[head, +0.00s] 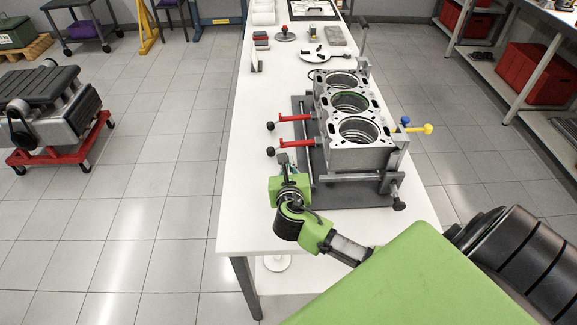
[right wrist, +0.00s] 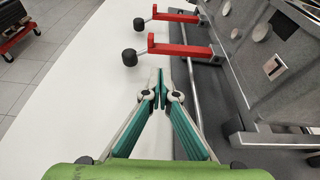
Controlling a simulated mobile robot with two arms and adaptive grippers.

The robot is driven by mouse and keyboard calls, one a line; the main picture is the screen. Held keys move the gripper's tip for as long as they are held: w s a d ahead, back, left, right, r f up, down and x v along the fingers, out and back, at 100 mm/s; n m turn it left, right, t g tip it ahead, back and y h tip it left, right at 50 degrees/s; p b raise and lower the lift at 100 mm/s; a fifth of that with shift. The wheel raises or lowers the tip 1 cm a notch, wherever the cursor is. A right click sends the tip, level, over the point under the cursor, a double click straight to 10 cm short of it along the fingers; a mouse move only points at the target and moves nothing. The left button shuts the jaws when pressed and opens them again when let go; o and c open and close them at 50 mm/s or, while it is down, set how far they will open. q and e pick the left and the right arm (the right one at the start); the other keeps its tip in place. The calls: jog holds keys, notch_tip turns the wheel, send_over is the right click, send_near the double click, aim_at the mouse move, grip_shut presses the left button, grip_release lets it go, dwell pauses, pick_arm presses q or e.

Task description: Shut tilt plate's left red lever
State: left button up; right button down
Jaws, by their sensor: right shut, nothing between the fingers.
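Two red levers stick out to the left from the tilt plate (head: 345,195). The far red lever (head: 294,117) and the near red lever (head: 293,146) each end in a black knob. In the right wrist view the far lever (right wrist: 178,16) and near lever (right wrist: 182,49) lie ahead of the gripper. A grey engine block (head: 362,156) with three bores stands on the plate. My right gripper (head: 284,160) is shut and empty, just on the near side of the near lever; in the right wrist view its fingertips (right wrist: 159,84) sit apart from it. My left gripper is out of view.
The white table (head: 245,210) is clear left of the plate. A blue knob (head: 405,120) and a yellow handle (head: 425,128) stick out at the plate's right. Small parts and a round disc (head: 325,53) lie farther back. A red-framed engine cart stands left on the floor.

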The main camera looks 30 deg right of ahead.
aim_at(288, 146)
jog(key=x, duration=0.5)
jog(key=shift+w+d+f, duration=0.15)
jog(key=shift+w, duration=0.1)
jog(key=shift+r+m+y+p, duration=0.5)
jog(key=shift+r+m+p, duration=0.3)
jog(key=shift+r+p, duration=0.4)
jog(key=shift+r+m+t+p, duration=0.3)
jog(key=shift+r+m+p, duration=0.2)
jog(key=shift+r+p, duration=0.15)
jog(key=shift+s+d+r+m+t+y+p, duration=0.15)
jog(key=shift+r+m+t+y+p, duration=0.1)
jog(key=shift+r+m+p, duration=0.25)
jog(key=shift+s+d+r+m+t+y+p, duration=0.1)
jog(key=shift+d+r+m+t+y+p, duration=0.1)
jog(key=shift+r+m+p, duration=0.35)
jog(key=shift+s+d+r+m+t+y+p, duration=0.15)
jog(key=shift+r+m+y+p, duration=0.15)
jog(key=shift+r, duration=0.35)
